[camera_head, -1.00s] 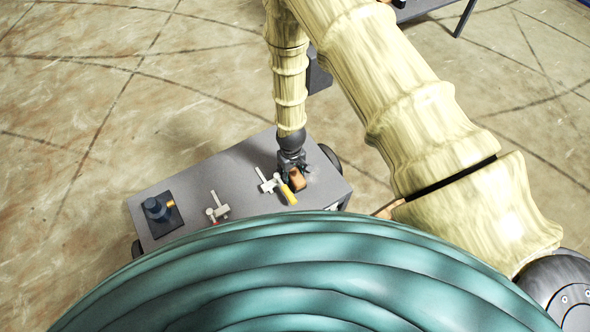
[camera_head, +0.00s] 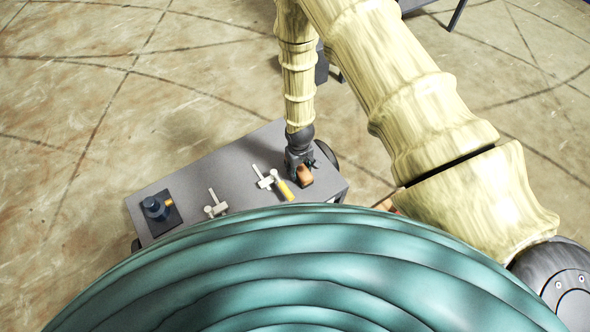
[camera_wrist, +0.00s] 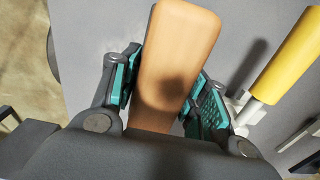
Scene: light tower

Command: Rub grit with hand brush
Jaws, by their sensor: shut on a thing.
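The hand brush shows as an orange-brown wooden block (camera_wrist: 178,62) between the teal finger pads of my gripper (camera_wrist: 165,95) in the wrist view. My gripper is shut on it. In the head view my gripper (camera_head: 300,168) is over the right end of the grey cart top (camera_head: 235,172), with the brush (camera_head: 305,176) at its tip. The brush's underside is hidden, so I cannot tell whether it touches the surface. Pale specks that may be grit (camera_wrist: 100,46) lie left of the brush in the wrist view.
A clamp with a yellow handle (camera_head: 286,191) is close left of the brush; the handle also shows in the wrist view (camera_wrist: 285,58). Another clamp (camera_head: 216,204) and a dark blue fixture on a black plate (camera_head: 156,207) stand further left. The cart top between them is clear.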

